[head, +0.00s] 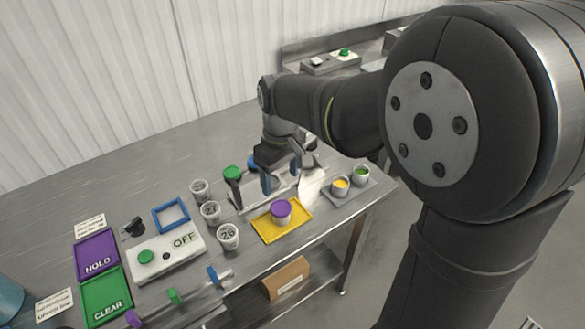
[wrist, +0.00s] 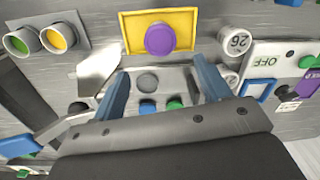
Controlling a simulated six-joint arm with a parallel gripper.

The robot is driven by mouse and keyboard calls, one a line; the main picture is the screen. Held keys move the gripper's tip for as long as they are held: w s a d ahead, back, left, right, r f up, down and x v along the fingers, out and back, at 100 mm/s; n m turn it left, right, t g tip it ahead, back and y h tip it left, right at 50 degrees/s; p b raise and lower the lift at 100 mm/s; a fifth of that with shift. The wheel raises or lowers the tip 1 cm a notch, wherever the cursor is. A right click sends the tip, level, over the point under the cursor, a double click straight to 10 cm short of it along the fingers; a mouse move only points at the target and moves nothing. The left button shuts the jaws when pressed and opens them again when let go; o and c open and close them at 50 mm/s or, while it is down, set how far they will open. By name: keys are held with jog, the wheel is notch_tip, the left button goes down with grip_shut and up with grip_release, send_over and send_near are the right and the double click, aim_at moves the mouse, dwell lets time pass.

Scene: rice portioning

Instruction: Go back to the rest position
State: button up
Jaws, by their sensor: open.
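My gripper (head: 281,178) is open and points down over the right part of the table. Its two blue-grey fingers also show spread in the wrist view (wrist: 160,68), with nothing held between them. A purple-topped cup (head: 281,209) stands on a yellow tray (head: 261,233) just in front of my gripper. In the wrist view the purple top (wrist: 160,38) lies beyond the fingertips, apart from them. A metal rack (head: 242,202) with green (head: 232,173) and blue round pieces lies below and beside my gripper, partly hidden by it.
Several numbered white cups (head: 228,237) stand left of the yellow tray. A grey tray (head: 348,195) holds yellow and green cups at right. A switch box marked OFF (head: 165,257), a blue frame (head: 171,215), and purple HOLD (head: 97,257) and green CLEAR (head: 106,297) pads lie left.

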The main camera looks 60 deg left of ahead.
aim_at(281, 207)
jog(key=shift+s+f, duration=0.2)
jog(key=shift+f, duration=4)
jog(key=shift+f, duration=1.8)
notch_tip(281, 207, up, 4)
jog(key=shift+f, duration=0.1)
jog(key=w+d+r, duration=0.7)
jog(key=w+d, duration=0.1)
jog(key=s+a, duration=0.2)
jog(key=a, duration=0.7)
jog(key=s+a, duration=0.2)
jog(key=a, duration=0.8)
jog(key=f, duration=0.9)
jog(key=shift+s+a+f, duration=0.15)
jog(key=shift+s+f, duration=0.1)
jog(key=shift+f, duration=0.1)
